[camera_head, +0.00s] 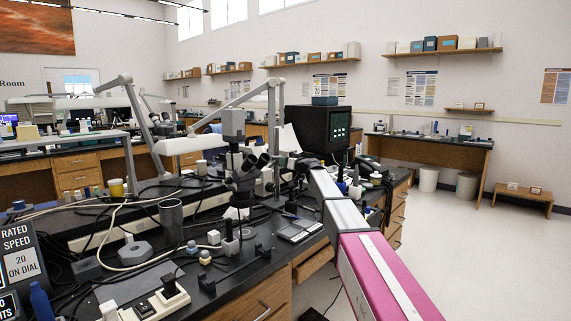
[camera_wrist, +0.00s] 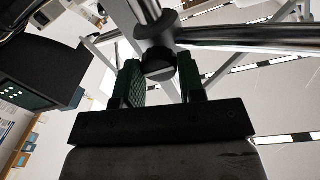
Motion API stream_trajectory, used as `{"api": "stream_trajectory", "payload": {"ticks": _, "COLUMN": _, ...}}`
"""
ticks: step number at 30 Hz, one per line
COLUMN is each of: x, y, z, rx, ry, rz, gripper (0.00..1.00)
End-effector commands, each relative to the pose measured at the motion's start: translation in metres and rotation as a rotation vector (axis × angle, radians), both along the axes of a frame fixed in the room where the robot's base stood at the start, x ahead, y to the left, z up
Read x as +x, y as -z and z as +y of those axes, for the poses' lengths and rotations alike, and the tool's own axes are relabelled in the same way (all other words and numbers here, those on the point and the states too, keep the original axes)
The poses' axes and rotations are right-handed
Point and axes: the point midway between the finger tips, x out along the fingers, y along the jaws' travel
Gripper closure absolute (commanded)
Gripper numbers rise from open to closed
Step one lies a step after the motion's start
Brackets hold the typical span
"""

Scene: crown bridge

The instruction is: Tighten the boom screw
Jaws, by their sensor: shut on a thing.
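In the wrist view the boom screw (camera_wrist: 158,62) is a dark round knob with a greyish end face, at a joint of metal bars. A shiny boom bar (camera_wrist: 250,36) runs from this joint to the right. My gripper (camera_wrist: 161,72) has its two dark green ribbed fingers on either side of the knob and is shut on it. In the head view the microscope (camera_head: 246,178) stands on the bench beside a light metal post (camera_head: 273,130). My pink and grey arm reaches there from the lower right; the fingers and knob cannot be made out among the dark clutter.
A black box with lit buttons (camera_head: 326,130) stands behind my arm's end and also shows in the wrist view (camera_wrist: 40,70). The black bench top (camera_head: 150,250) is crowded with cables, a grey cylinder (camera_head: 171,222) and small parts. The floor at right (camera_head: 480,250) is clear.

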Motion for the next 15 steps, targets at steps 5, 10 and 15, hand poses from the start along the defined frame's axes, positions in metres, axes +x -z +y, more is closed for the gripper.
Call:
{"api": "stream_trajectory", "payload": {"ticks": 5, "x": 0.0005, "y": -0.0004, "z": -0.0006, "rx": 0.087, "ry": 0.0, "rz": 0.111, "gripper": 0.87}}
{"api": "stream_trajectory", "payload": {"ticks": 10, "x": 0.0008, "y": -0.0007, "z": -0.0007, "rx": 0.184, "ry": -0.001, "rz": 0.232, "gripper": 0.87}}
{"api": "stream_trajectory", "payload": {"ticks": 15, "x": 0.0013, "y": -0.0006, "z": -0.0011, "rx": 0.274, "ry": 0.0, "rz": 0.346, "gripper": 0.87}}
